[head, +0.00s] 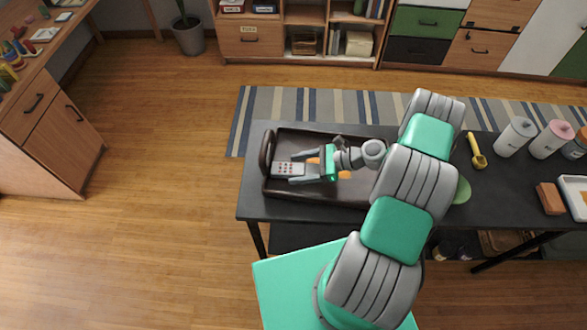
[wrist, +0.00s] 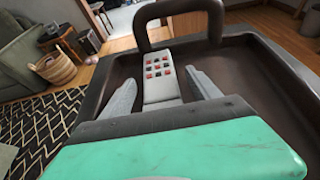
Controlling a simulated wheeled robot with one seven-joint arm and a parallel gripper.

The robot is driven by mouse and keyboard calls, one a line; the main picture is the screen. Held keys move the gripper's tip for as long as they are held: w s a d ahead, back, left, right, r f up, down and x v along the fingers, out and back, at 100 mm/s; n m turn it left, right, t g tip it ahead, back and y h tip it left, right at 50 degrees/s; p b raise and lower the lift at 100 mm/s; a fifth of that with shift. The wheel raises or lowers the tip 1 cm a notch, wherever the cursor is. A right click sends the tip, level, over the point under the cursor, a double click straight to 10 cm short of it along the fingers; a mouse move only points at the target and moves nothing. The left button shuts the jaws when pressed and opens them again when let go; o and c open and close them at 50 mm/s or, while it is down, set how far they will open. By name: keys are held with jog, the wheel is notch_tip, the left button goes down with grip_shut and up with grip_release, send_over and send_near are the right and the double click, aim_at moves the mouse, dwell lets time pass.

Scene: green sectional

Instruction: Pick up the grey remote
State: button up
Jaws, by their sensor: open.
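The grey remote (head: 288,169) lies in a dark brown tray (head: 330,199) on the black table, near the tray's left end handle. It has red and dark buttons. My gripper (head: 291,172) is open over the tray, with its fingertips on either side of the remote. In the wrist view the remote (wrist: 159,78) lies between the two grey fingers of my gripper (wrist: 160,92), with its button end pointing towards the tray handle (wrist: 180,8). I cannot tell whether the fingers touch it. Its near end is hidden behind my gripper.
Orange items (head: 343,174) lie in the tray, partly hidden by my gripper. A yellow scoop (head: 477,151), white and pink canisters (head: 515,137) and a brown block (head: 550,198) stand to the right on the black table (head: 500,182). The floor left of the table is clear.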

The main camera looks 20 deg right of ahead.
jog(key=c, duration=1.5)
jog(key=shift+c, duration=0.2)
jog(key=shift+r, duration=0.1)
